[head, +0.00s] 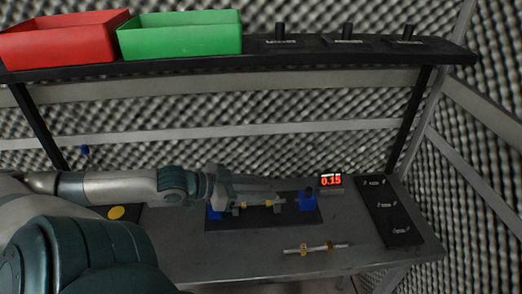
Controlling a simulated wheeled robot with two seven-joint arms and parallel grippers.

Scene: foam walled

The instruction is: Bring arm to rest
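My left arm reaches in from the left, low over the workbench (270,262). Its gripper (262,188) is above a dark fixture plate (262,221) with a blue block (306,201) at its right and another blue part (215,212) at its left. A metal shaft with brass-coloured rings (268,204) lies across the fixture, just below the gripper. Whether the fingers are open or touch the shaft is not clear from this angle. My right gripper is not in view.
A second ringed shaft (316,248) lies on the bench front. A red display (331,181) reads 0.15. A dark panel (390,212) lies at the right. A red bin (62,40) and green bin (180,36) stand on the shelf (300,57) above. A yellow disc (116,212) is at the left.

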